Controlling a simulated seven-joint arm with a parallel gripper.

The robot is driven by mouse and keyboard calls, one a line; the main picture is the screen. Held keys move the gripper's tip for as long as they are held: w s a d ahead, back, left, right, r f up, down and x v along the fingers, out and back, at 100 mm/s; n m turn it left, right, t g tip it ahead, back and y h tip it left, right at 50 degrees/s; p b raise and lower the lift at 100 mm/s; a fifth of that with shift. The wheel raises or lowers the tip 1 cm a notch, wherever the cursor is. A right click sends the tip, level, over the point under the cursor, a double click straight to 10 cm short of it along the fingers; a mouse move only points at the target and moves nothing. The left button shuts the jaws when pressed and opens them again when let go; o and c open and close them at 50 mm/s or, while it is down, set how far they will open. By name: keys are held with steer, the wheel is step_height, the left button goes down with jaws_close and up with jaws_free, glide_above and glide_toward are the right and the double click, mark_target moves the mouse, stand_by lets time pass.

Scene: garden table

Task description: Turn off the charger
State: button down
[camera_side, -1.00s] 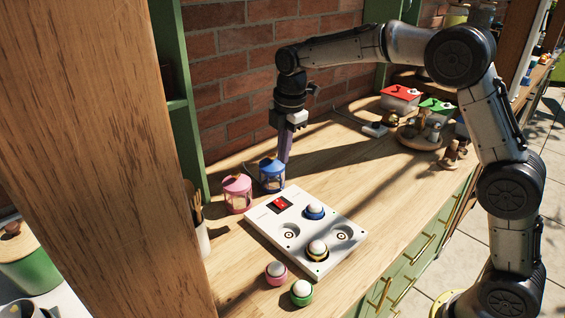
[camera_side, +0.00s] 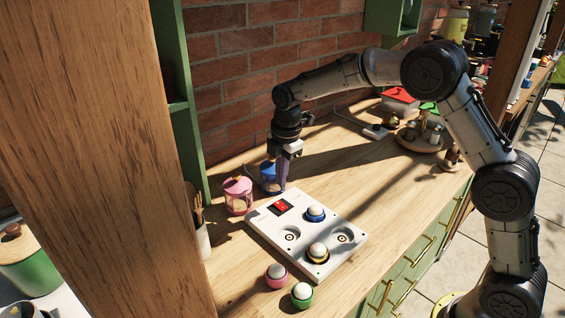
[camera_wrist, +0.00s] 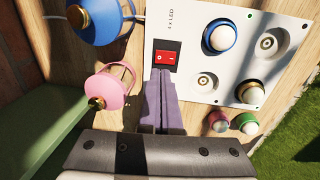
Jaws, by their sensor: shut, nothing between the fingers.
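The charger (camera_side: 268,225) is a white panel on the wooden counter, with a red rocker switch (camera_side: 281,206) near its far left corner. In the wrist view the switch (camera_wrist: 165,57) sits in a black frame. A blue-ringed ball (camera_side: 315,213) and a yellow-ringed ball (camera_side: 318,251) sit in two of the charger's round wells; the other wells are empty. My gripper (camera_side: 281,187) is shut and empty, pointing down over the charger's far edge by the switch. In the wrist view its fingertips (camera_wrist: 162,72) appear just below the switch; I cannot tell if they touch it.
A pink lantern (camera_side: 237,196) and a blue lantern (camera_side: 268,177) stand close by my gripper, left of the charger. A pink-ringed ball (camera_side: 276,275) and a green-ringed ball (camera_side: 301,294) lie at its near side. The counter right of the charger is clear.

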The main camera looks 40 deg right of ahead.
mark_target(278, 203)
steer(key=f, duration=0.6)
steer(key=shift+w+f, duration=0.3)
steer(key=shift+w, duration=0.1)
